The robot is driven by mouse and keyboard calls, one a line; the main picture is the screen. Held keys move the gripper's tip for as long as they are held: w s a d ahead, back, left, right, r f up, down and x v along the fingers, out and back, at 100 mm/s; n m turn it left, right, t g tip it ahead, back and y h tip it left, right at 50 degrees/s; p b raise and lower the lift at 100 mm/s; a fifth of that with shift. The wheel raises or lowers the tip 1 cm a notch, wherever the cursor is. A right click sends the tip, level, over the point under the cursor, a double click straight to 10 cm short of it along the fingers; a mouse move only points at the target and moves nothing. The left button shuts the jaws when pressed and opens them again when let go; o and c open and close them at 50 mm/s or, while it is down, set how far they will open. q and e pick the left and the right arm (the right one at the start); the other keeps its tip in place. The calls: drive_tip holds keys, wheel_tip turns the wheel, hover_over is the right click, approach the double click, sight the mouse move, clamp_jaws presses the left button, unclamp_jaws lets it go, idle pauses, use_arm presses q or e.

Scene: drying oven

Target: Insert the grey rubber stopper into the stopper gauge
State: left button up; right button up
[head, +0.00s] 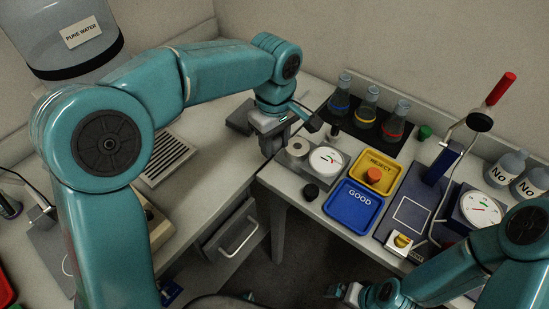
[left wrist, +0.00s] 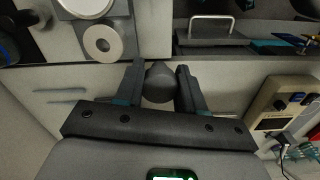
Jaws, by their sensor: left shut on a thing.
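The grey rubber stopper (left wrist: 159,82) is dark and rounded, held between the two fingers of my left gripper (left wrist: 161,84) in the left wrist view. In the head view my left gripper (head: 272,143) is just left of the stopper gauge (head: 300,162), and the stopper is not clear there. The gauge has a pale ring with a hole (head: 298,147) and a white dial (head: 326,160). The ring also shows in the left wrist view (left wrist: 103,43), apart from the stopper. My right gripper (head: 346,291) is low in the head view, its jaws unclear.
A black stopper (head: 311,192) stands in front of the gauge. A yellow REJECT tray (head: 385,160) holds an orange stopper (head: 373,175); a blue GOOD tray (head: 352,207) looks empty. Flasks (head: 367,107) stand behind.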

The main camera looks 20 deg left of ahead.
sight(275, 139)
use_arm(q)
wheel_tip(275, 139, up, 9)
drive_tip(key=shift+p, duration=0.5)
drive_tip(key=shift+r+p, duration=1.9)
drive_tip(key=shift+w+f, duration=0.1)
drive_tip(key=shift+w, duration=0.05)
